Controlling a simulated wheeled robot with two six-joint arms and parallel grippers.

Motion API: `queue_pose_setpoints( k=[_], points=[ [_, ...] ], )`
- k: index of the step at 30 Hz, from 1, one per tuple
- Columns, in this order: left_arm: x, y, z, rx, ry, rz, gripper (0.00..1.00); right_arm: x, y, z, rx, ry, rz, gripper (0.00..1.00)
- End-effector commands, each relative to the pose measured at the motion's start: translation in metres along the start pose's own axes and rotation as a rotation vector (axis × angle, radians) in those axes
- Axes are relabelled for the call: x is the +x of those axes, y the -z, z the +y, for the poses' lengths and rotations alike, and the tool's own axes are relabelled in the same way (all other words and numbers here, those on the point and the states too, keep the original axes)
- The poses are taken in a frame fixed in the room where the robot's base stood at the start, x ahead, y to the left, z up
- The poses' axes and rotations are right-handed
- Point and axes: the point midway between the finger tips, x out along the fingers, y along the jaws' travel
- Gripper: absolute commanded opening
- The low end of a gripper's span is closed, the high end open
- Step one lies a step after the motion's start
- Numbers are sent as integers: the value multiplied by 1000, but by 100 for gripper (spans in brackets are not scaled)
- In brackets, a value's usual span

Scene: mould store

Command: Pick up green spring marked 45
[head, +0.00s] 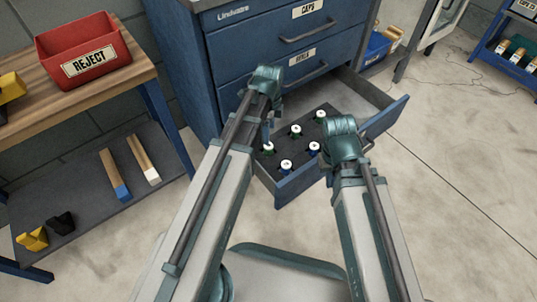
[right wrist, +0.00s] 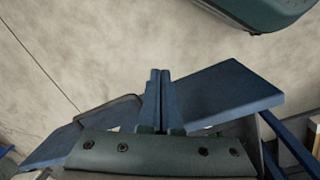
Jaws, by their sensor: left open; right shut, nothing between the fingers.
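Several springs with white round tops stand in a black insert (head: 303,152) in the open drawer (head: 300,182). Green shows under the tops of the far spring (head: 320,116), the middle spring (head: 295,131) and the left spring (head: 268,148). Blue shows on two nearer ones. Any markings are too small to read. My left gripper (head: 267,130) is open over the drawer's left side, close to the left green spring; its fingers are partly hidden. My right gripper (right wrist: 157,100) is shut and empty by the drawer front; its arm covers part of the drawer's right side.
The drawer belongs to a blue cabinet (head: 230,75). A red REJECT bin (head: 85,50) stands on a wooden bench at left, with wooden-handled pieces and dark and yellow blocks on its lower shelf. A blue rack (head: 510,62) stands far right. The floor at right is clear.

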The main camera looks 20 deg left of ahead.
Motion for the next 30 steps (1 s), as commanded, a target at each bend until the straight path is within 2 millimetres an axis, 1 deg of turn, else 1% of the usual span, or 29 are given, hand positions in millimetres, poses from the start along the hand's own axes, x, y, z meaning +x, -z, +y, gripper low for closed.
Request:
queue_pose_setpoints(
  k=[1, 4, 8, 14, 17, 20, 27, 30],
  points=[
    [15, 0, 0, 0, 0, 0, 78, 15, 1, -2, -1, 1, 1, 0],
    [28, 0, 0, 0, 0, 0, 78, 28, 2, -3, 2, 1, 1, 0],
    [36, 0, 0, 0, 0, 0, 78, 36, 2, -4, 6, 1, 0, 0],
    [36, 0, 0, 0, 0, 0, 78, 35, 2, -4, 7, 1, 0, 0],
    [40, -1, 0, 0, 0, 0, 78, 40, 2, -4, 7, 1, 0, 0],
    [49, -1, -1, 0, 0, 0, 78, 48, 3, -5, 9, 1, 0, 0],
    [79, -4, -3, 0, 0, 0, 78, 78, 4, -8, 15, 1, 1, 0],
    [87, -4, -3, 0, 0, 0, 78, 87, 5, -9, 16, 1, 1, 0]
  ],
)
